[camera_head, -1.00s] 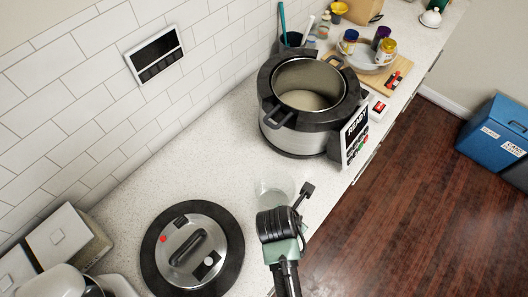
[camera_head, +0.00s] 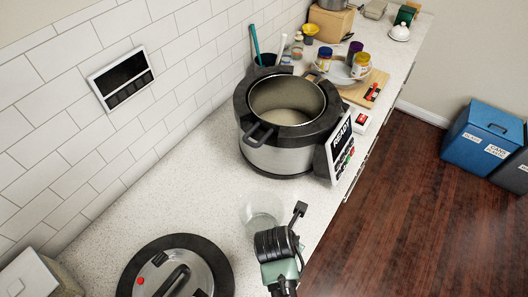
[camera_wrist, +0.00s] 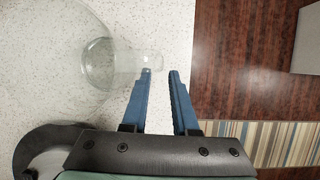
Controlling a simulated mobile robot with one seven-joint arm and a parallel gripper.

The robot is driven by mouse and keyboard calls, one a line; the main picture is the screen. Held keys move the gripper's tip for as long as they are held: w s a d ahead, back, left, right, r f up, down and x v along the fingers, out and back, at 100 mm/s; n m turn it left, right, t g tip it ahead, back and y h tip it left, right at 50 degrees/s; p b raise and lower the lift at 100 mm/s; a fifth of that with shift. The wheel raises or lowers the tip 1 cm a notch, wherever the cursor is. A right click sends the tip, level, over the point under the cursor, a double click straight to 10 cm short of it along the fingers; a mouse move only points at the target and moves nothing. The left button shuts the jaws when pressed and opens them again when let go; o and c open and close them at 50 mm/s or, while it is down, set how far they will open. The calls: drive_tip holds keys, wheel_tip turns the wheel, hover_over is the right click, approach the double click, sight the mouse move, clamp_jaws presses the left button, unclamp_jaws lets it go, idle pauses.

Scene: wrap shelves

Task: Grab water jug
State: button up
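The water jug (camera_head: 262,207) is clear glass and stands on the speckled counter in front of the large cooker. In the wrist view the jug (camera_wrist: 98,62) is at the upper left, and a clear part of it reaches right to the left fingertip. My gripper (camera_wrist: 160,72) is open, its two blue fingers apart with counter visible between them. I cannot tell whether the left finger touches the jug. In the head view my gripper's fingers are hidden behind its dark wrist.
The open steel cooker (camera_head: 285,125) stands beyond the jug, its control panel at the right. A round black-rimmed lid (camera_head: 215,252) lies at the lower left.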

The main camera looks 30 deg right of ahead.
drive_tip(key=shift+w+b+x, duration=0.2)
drive_tip(key=shift+b+x, duration=2.4)
drive_tip(key=shift+b, duration=0.85)
drive_tip(key=shift+d+r, duration=0.15)
clamp_jaws()
